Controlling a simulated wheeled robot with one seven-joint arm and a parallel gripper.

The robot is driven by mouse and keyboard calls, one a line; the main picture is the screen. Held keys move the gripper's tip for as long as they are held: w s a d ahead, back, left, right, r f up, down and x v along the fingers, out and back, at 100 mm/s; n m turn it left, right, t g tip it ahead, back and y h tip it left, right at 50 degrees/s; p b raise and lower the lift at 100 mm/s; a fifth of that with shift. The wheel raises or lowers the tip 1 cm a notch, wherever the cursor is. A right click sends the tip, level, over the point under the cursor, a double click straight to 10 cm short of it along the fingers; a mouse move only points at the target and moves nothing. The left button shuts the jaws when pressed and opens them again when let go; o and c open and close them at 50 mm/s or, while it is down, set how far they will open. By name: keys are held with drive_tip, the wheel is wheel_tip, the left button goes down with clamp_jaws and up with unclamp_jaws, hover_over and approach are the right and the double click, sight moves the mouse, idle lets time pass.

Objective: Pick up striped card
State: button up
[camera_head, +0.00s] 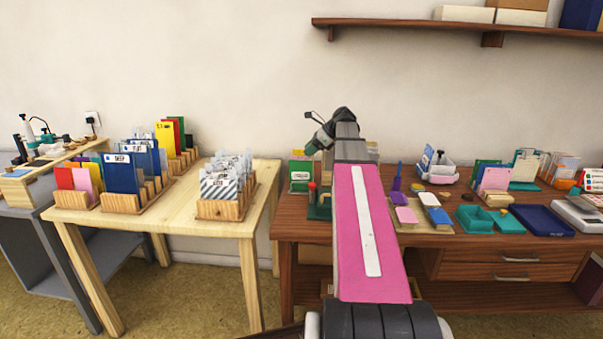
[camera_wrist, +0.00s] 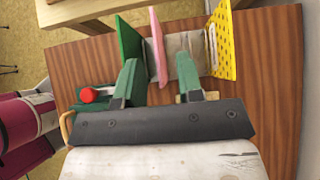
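A grey-and-white striped card (camera_head: 218,187) stands at the front of a wooden rack on the pale table, left of my arm in the head view. Clear-looking sleeves with pale cards stand behind it. My gripper is at the far end of my pink arm, over the dark desk and right of that rack. In the wrist view my gripper (camera_wrist: 159,78) is open, its two green fingers apart. A pink card (camera_wrist: 157,45) shows upright beyond and between the fingers; I cannot tell whether it touches them. The striped card is not recognisable in the wrist view.
In the wrist view a green card (camera_wrist: 129,42) and a yellow dotted card (camera_wrist: 222,40) stand near the fingers. A red knob (camera_wrist: 90,95) is at left. The pale table (camera_head: 155,222) also holds other card racks. The dark desk (camera_head: 300,228) carries inkpads and trays.

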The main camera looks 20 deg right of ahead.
drive_tip(key=x, duration=0.5)
drive_tip(key=shift+s, duration=0.2)
clamp_jaws()
drive_tip(key=shift+r, duration=0.1)
